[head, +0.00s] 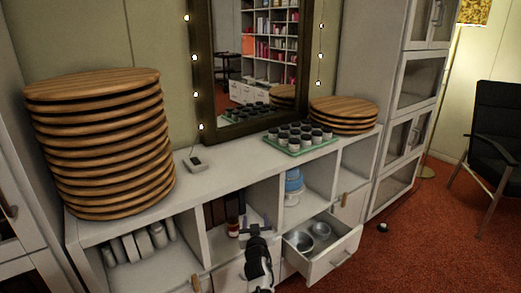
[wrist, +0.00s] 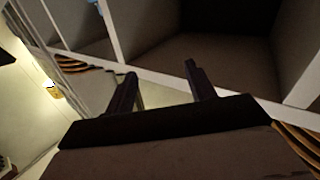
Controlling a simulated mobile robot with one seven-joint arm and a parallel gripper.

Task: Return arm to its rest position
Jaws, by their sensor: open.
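My gripper (head: 255,226) shows low in the middle of the head view, in front of the white cabinet (head: 215,207) and just left of its open drawer. In the wrist view my gripper (wrist: 160,70) has its two dark fingers spread apart with nothing between them. The fingers point toward an open cabinet compartment (wrist: 190,60). In the head view my dark wrist hides part of the cabinet front below the gripper.
The open drawer (head: 345,257) juts out and holds metal bowls (head: 320,231). A tall stack of wooden boards (head: 100,145), a tray of cups (head: 292,149) and a shorter board stack (head: 343,114) stand on top. Red carpet (head: 440,240) at right is mostly clear.

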